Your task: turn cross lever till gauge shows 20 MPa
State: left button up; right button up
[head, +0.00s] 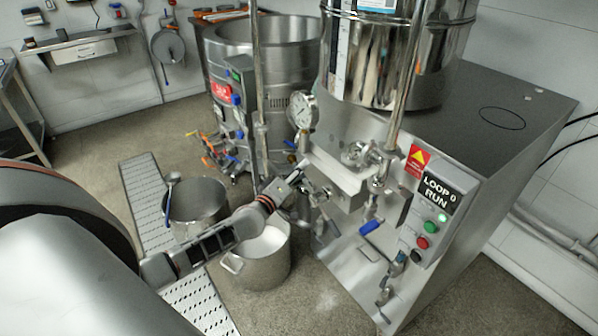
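The round, white-faced pressure gauge (303,111) stands at the upper left of the steel mill block (340,178). Its reading is too small to make out. My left arm reaches in from the left, and my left gripper (300,184) is at the left front of the block, below the gauge. A small metal lever part (321,196), apparently the cross lever, shows right beside the fingertips. The gripper partly hides it. I cannot tell whether the fingers touch it or how far they are closed. My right gripper is not in view.
A panel (437,192) reading "LOOP 0 RUN" has a lit green lamp and buttons. A blue-handled valve (370,228) sits below the block. A steel pot (262,255) stands under my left forearm, another pot (197,204) left of it. A large vat (268,55) stands behind.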

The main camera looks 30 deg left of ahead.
pick_arm(q)
grip_shut()
jog(key=shift+d+r, duration=0.1)
jog(key=d+r+m, duration=0.1)
jog(key=m, duration=0.1)
jog(key=s+d+r+m+t, duration=0.1)
jog(key=shift+r+m+h, duration=0.3)
jog(key=shift+m+h, duration=0.1)
jog(key=shift+s+d+r+m+t+h, duration=0.25)
jog(key=shift+d+r+m+t, duration=0.35)
jog(key=shift+m, duration=0.5)
jog(key=shift+s+d+r+m+t+h, duration=0.35)
jog(key=shift+d+m, duration=0.35)
jog(key=shift+m, duration=0.4)
jog(key=shift+w, duration=0.1)
grip_release()
